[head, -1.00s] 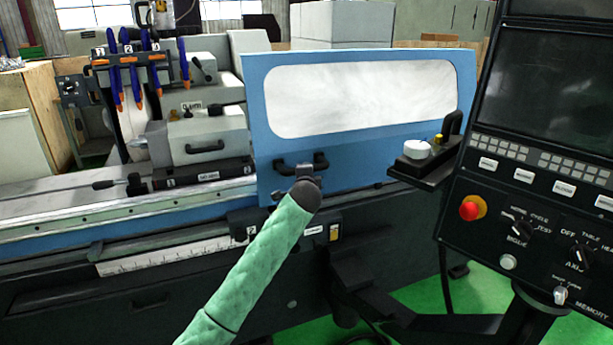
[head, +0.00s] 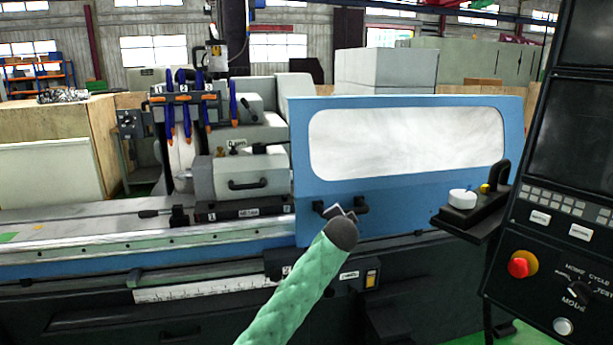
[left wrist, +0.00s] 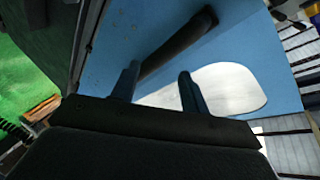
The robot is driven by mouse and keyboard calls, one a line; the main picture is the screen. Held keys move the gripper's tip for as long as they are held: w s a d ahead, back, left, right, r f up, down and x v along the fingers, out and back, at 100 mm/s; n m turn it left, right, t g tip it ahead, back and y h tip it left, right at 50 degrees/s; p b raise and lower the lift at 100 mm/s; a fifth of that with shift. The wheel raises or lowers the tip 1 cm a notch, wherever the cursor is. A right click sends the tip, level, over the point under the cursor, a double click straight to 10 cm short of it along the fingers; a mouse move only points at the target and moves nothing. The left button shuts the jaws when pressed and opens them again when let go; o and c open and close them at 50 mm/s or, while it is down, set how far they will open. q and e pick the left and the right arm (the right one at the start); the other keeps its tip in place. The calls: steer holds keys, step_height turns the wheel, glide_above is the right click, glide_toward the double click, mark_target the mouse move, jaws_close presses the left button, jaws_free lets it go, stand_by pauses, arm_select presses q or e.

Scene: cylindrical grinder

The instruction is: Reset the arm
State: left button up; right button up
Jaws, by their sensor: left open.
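The blue sliding door (head: 400,188) of the grinder has a pale window (head: 408,142) and a black bar handle (head: 361,206) low on its left part. My left arm in its green sleeve comes up from the bottom of the head view. Its gripper (head: 341,213) is in front of the handle and hides part of it. In the left wrist view the two fingers of my left gripper (left wrist: 158,88) stand apart. The dark handle (left wrist: 180,45) runs along the blue door just beyond them, not gripped. My right gripper is not in view.
The control panel (head: 560,235) with a red button (head: 520,264) stands at the right. A small black shelf (head: 470,215) with a white knob juts out beside the door.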

arm_select(q)
steer(key=s+a+f+n+g, duration=0.2)
steer(key=s+a+f+n, duration=0.25)
steer(key=a, duration=0.25)
steer(key=s+a+f+n+g, duration=0.2)
steer(key=s+a+f, duration=0.35)
steer(key=f, duration=0.45)
steer(key=s+a+f+n+g, duration=0.1)
steer(key=s+a+f, duration=0.3)
steer(key=s+f, duration=0.45)
steer(key=s+a+f+n+g, duration=0.2)
steer(key=s+a+f, duration=0.25)
steer(key=f, duration=0.75)
steer(key=s+a+f+g, duration=0.2)
steer(key=s+f, duration=0.6)
steer(key=s, duration=0.5)
steer(key=s+a+f+g+y, duration=0.1)
steer(key=s+a+f+g, duration=0.1)
steer(key=s+f, duration=0.6)
steer(key=s+a+f+n+g, duration=0.1)
steer(key=s+f, duration=0.7)
steer(key=s, duration=0.9)
steer(key=shift+s+a+f+g, duration=0.25)
steer(key=shift+s+a+g, duration=0.2)
steer(key=shift+a, duration=0.25)
